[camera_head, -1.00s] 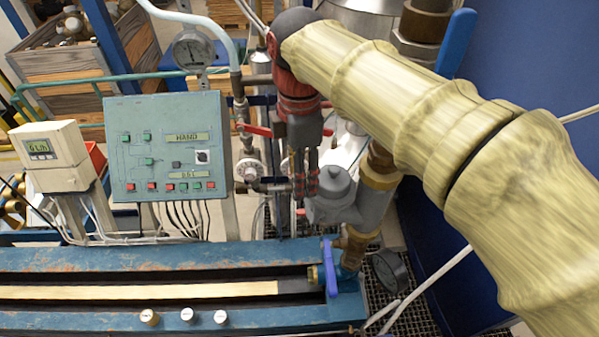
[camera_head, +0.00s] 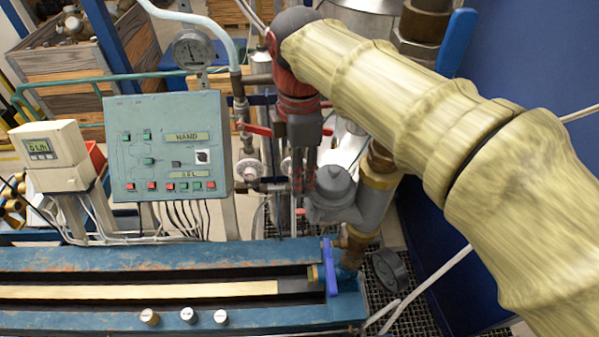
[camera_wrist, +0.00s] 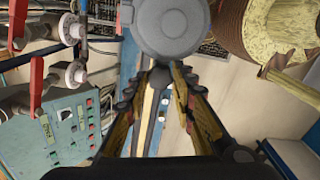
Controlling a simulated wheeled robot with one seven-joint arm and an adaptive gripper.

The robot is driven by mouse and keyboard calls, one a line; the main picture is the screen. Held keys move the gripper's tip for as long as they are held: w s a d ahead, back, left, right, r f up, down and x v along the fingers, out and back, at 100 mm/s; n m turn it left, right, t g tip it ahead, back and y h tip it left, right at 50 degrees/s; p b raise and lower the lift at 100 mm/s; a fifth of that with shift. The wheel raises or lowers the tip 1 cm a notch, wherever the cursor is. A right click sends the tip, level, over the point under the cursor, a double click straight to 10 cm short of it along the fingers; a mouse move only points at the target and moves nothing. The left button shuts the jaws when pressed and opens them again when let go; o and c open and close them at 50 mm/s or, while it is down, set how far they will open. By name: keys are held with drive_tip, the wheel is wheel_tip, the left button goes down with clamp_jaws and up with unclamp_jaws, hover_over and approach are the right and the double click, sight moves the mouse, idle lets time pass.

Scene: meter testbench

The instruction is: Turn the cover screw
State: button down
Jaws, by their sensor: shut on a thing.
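The grey round meter cover (camera_wrist: 170,22) fills the top middle of the wrist view. The grey meter body (camera_head: 335,190) shows in the head view on the pipe right of my gripper (camera_head: 304,178). In the wrist view my gripper (camera_wrist: 158,88) has its two fingers on either side of a small dark rounded piece at the cover's lower edge, which looks like the cover screw (camera_wrist: 160,75). The fingers are closed in on it, though the exact contact is hard to see. In the head view my gripper points down and the screw cannot be made out.
A control panel (camera_head: 168,148) and a white display box (camera_head: 52,155) stand at left. Red valve handles (camera_wrist: 36,84) and pipes are close by. A blue lever (camera_head: 329,267) sits below, by the blue bench (camera_head: 150,262). A round gauge (camera_head: 390,270) is at lower right.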

drive_tip(key=shift+m, duration=0.3)
drive_tip(key=m, duration=0.5)
drive_tip(key=shift+m, duration=0.3)
drive_tip(key=m, duration=0.5)
drive_tip(key=shift+m+b, duration=0.35)
drive_tip(key=shift+m, duration=0.05)
drive_tip(key=c, duration=1.5)
unclamp_jaws()
wheel_tip(320, 180, up, 12)
